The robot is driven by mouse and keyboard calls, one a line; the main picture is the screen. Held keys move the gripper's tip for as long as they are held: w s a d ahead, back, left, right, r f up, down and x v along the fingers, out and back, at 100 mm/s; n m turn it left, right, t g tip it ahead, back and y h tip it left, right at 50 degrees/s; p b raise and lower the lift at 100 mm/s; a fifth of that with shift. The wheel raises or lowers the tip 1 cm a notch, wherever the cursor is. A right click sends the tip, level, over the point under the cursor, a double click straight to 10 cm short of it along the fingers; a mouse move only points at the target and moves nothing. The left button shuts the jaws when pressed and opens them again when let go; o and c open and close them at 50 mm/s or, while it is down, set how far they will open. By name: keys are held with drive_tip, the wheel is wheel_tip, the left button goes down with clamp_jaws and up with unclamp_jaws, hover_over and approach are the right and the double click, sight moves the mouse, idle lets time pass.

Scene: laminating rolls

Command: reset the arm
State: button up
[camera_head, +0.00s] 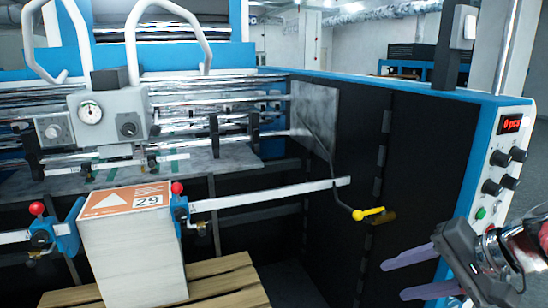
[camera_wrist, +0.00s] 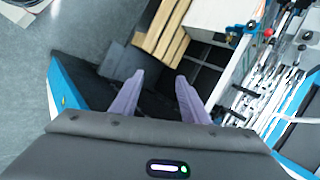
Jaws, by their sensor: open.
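My gripper (camera_head: 418,273) is at the lower right in the head view, in front of the machine's blue-edged side panel. Its two purple fingers point left and stand apart with nothing between them. In the wrist view the gripper (camera_wrist: 158,78) also shows open and empty, with the dark interior of the machine beyond the fingertips. The rest of my arm runs off the right edge of the head view.
A white stack with an orange label (camera_head: 128,200) stands on a wooden pallet (camera_head: 215,285). A yellow-handled lever (camera_head: 369,214) hangs left of my gripper. The control panel (camera_head: 497,175) with knobs and a red display is close above it. Metal rollers (camera_head: 220,95) lie behind.

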drive_tip(key=s+a+f+n+h, duration=0.6)
drive_tip(key=s+a+f+n, duration=0.2)
drive_tip(key=s+a+f, duration=0.1)
drive_tip(key=shift+n+g, duration=0.4)
drive_tip(key=shift+a+f, duration=0.1)
idle(1.3)
drive_tip(key=shift+c, duration=1.2)
drive_tip(key=shift+a, duration=0.1)
